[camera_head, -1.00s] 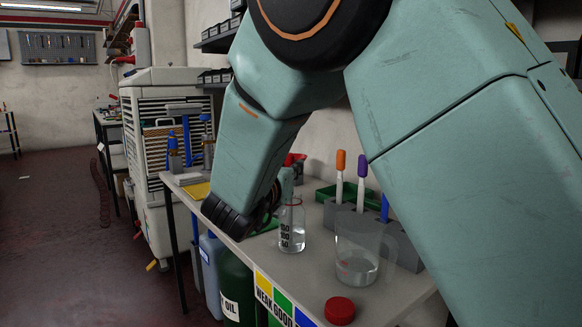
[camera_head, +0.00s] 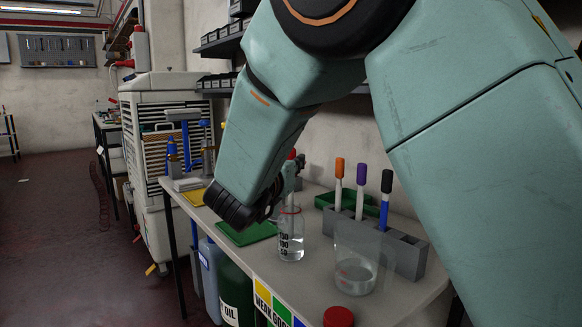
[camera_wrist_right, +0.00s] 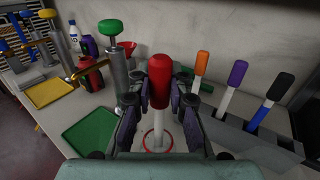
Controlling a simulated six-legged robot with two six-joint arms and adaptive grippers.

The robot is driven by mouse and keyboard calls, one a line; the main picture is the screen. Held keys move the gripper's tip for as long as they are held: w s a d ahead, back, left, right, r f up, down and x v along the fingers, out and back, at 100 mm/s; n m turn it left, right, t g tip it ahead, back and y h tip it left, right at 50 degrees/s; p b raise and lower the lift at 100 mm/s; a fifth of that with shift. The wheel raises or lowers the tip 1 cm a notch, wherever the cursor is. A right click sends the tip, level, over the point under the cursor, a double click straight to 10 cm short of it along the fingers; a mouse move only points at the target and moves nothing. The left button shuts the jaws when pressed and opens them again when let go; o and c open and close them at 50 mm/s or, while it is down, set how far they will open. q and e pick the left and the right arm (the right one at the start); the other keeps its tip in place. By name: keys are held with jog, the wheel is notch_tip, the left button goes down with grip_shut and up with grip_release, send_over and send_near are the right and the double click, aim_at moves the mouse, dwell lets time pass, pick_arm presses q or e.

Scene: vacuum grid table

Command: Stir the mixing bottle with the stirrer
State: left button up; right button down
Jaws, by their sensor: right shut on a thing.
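My right gripper (camera_wrist_right: 158,95) is shut on the stirrer (camera_wrist_right: 158,80), which has a red handle and a white rod. In the head view the gripper (camera_head: 288,180) is just above the mixing bottle (camera_head: 290,243), partly behind my own arm. The bottle is clear, upright, with a red ring at its neck, dark markings and clear liquid. In the wrist view the rod points down into the bottle's red ring (camera_wrist_right: 158,149). How deep the rod tip reaches is hard to tell. My left gripper is in neither view.
A clear beaker (camera_head: 356,262) stands right of the bottle. Behind it a grey rack (camera_head: 409,257) holds orange, purple and black-topped stirrers. A red cap (camera_head: 338,317) lies near the front edge.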

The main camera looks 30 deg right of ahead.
jog(key=shift+r+p, duration=2.2)
jog(key=shift+r, duration=3)
